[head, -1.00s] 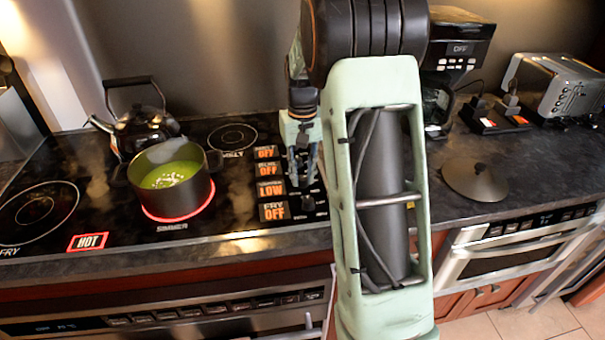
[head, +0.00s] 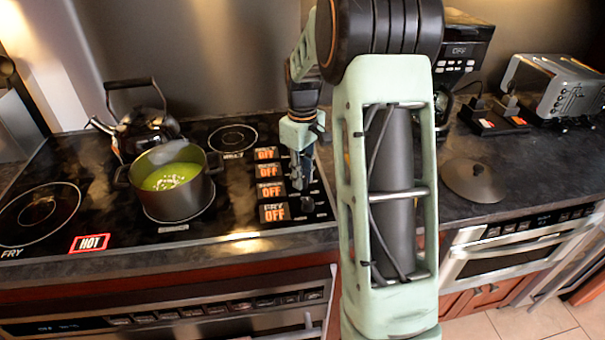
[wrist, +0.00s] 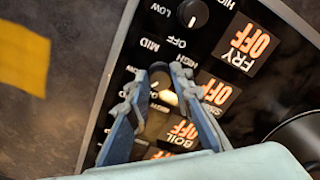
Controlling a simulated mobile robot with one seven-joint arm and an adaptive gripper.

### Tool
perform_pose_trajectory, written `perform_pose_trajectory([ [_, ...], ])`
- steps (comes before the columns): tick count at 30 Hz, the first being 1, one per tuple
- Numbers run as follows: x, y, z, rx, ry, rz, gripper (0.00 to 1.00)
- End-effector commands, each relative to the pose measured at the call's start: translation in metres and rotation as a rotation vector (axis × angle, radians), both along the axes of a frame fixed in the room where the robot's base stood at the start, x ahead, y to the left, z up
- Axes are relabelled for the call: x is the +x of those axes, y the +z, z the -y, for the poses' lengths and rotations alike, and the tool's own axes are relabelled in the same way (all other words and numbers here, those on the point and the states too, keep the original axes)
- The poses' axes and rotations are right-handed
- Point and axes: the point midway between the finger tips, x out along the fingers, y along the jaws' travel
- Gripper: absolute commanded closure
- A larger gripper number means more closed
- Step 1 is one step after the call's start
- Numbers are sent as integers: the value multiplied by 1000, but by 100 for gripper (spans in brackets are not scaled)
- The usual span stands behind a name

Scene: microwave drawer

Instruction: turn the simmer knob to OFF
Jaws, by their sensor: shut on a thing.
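My gripper (head: 299,178) is over the knob panel at the right of the cooktop. In the wrist view its two fingers (wrist: 160,80) are closed around the simmer knob (wrist: 158,92), which is partly hidden between them. The simmer display (head: 271,190) reads OFF in orange letters; it also shows in the wrist view (wrist: 217,94). The green-filled pot (head: 178,205) stands on the simmer burner, with no red glow around its base.
The fry knob (wrist: 192,13) is close beside my fingers, with its FRY display (wrist: 246,46) reading OFF. A kettle (head: 146,130) stands behind the pot. A red HOT sign (head: 88,242) is lit at the left. A lid (head: 474,180) lies on the right counter.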

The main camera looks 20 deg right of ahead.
Motion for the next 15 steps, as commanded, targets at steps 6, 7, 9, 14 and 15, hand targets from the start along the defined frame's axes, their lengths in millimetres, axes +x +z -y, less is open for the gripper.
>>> perform_pose_trajectory([
  [6, 1, 2, 0, 0, 202, 2, 100],
  [7, 1, 2, 0, 0, 229, 2, 100],
  [9, 1, 2, 0, 1, 287, 3, 100],
  [14, 1, 2, 0, 0, 411, 3, 100],
  [15, 1, 2, 0, 0, 437, 3, 100],
])
